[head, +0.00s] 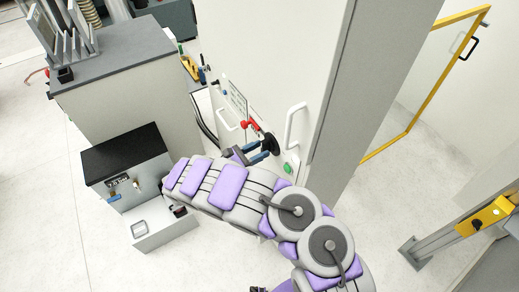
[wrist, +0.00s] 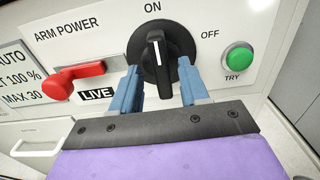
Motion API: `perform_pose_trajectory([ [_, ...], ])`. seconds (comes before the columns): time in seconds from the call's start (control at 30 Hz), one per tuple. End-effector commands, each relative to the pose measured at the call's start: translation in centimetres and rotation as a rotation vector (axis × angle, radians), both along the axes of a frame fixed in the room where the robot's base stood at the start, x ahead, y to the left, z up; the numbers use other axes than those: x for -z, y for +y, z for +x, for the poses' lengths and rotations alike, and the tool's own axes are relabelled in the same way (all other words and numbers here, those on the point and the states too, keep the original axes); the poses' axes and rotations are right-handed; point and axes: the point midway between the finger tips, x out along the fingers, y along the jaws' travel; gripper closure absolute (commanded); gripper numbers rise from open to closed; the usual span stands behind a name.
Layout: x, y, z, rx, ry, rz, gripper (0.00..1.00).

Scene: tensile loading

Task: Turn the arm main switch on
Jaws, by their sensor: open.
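The arm main switch (wrist: 160,58) is a black rotary knob on a white panel, below the word ON, with OFF to its upper right. The white line on its handle points up toward ON. My gripper (wrist: 160,76) has two blue fingers, open, one on each side of the handle's lower part. A gap shows between each finger and the handle; whether either touches deeper in, I cannot tell. In the head view the black knob (head: 269,144) is on the white cabinet, with my gripper (head: 254,153) at it.
A green TRY button (wrist: 238,57) is to the right. In the head view a white door handle (head: 295,124) stands close to the right of the knob.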

Motion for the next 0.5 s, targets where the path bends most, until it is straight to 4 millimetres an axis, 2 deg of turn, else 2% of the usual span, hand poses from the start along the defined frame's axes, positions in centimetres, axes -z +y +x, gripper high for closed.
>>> perform_pose_trajectory([
  [0.5, 0.3, 8.9, -6.0, -0.005, 0.005, 0.005, 0.55],
])
